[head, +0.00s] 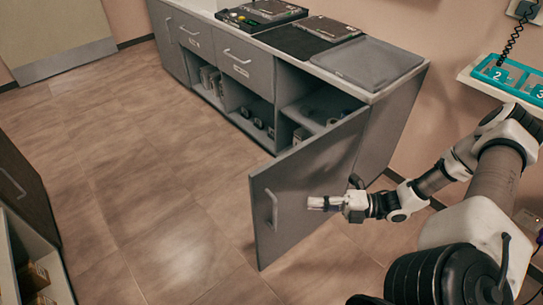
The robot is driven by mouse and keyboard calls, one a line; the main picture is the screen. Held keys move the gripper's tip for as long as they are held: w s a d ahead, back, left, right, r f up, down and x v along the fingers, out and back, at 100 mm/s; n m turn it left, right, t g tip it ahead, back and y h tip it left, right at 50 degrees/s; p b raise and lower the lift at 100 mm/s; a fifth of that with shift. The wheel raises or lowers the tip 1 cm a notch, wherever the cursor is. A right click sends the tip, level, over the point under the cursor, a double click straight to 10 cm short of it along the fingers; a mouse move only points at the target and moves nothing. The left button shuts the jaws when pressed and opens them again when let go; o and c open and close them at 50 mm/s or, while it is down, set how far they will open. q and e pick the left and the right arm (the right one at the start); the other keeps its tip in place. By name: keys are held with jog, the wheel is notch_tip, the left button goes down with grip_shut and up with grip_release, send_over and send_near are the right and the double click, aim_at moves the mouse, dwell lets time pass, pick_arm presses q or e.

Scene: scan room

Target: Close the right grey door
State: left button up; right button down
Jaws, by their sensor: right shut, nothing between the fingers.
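The right grey door (296,196) of the low grey cabinet stands wide open, swung out from the cabinet's right end. Its handle (271,208) is near the free edge, on the face turned toward me. My right gripper (318,203) is in front of that face, a little right of the handle, with its fingers shut and empty, pointing left. I cannot tell whether the gripper or wrist touches the door. The open compartment (318,108) behind the door shows a shelf; its lower part is hidden by the door. My left gripper is not in view.
The cabinet's worktop (368,65) carries a grey pad and devices. Small items stand on its open shelves. A wall shelf with a teal numbered tray (510,78) is at the upper right. Another dark cabinet (22,190) stands at the left edge. The tiled floor between is clear.

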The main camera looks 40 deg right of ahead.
jog(key=r, duration=0.1)
jog(key=b, duration=1)
send_near(258, 186)
jog(key=shift+m+t, duration=0.3)
jog(key=w+a, duration=0.2)
jog(key=a, duration=0.1)
jog(key=w+a, duration=0.1)
jog(key=a, duration=0.1)
jog(key=shift+f, duration=0.35)
jog(key=shift+w+r, duration=0.1)
jog(key=shift+w, duration=0.15)
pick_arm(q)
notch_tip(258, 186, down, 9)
pick_arm(e)
jog(key=shift+w+r, duration=0.15)
jog(key=shift+r, duration=0.05)
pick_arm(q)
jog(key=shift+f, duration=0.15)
